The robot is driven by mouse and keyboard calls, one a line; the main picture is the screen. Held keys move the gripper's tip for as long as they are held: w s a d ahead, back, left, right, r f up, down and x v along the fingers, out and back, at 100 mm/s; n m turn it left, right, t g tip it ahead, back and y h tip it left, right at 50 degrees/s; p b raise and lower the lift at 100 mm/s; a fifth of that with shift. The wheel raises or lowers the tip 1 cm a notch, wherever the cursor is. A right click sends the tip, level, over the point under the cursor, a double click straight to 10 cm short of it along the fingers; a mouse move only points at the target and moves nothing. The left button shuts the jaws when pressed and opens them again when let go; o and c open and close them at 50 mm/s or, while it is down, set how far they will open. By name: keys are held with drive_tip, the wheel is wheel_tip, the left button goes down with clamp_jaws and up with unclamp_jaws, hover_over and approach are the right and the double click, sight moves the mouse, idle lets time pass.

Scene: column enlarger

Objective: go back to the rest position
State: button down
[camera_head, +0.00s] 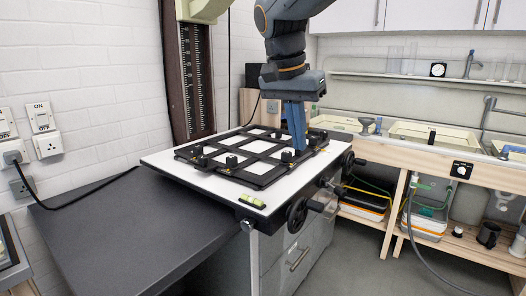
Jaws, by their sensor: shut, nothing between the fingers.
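My gripper (295,145) points down from my arm, over the right part of a black masking frame (245,176). Its blue fingers are together with nothing between them. The fingertips are close to the frame near a black knob; I cannot tell whether they touch it. The frame lies flat on a white baseboard (165,160) and has several black knobs and white openings.
A dark column (188,85) with a scale rises behind the board. A black handwheel (299,213) is on the board's front edge. A dark counter (120,235) is clear at left. Sink trays (430,135) stand at right. The floor (365,265) is open at front right.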

drive_tip(key=s+d+f+n, duration=0.2)
drive_tip(key=s+f, duration=0.4)
drive_tip(key=f, duration=0.3)
drive_tip(key=s+d+f+n+g+y, duration=0.1)
drive_tip(key=s+d+f+n, duration=0.1)
drive_tip(key=s+d+f, duration=0.3)
drive_tip(key=s+d+f+n+g+y, duration=0.1)
drive_tip(key=s+d+f+n, duration=0.2)
drive_tip(key=f, duration=1)
drive_tip(key=s+d, duration=0.1)
drive_tip(key=s, duration=0.2)
drive_tip(key=shift+s+d+f, duration=0.2)
drive_tip(key=shift+s+f, duration=0.15)
drive_tip(key=shift+f, duration=0.05)
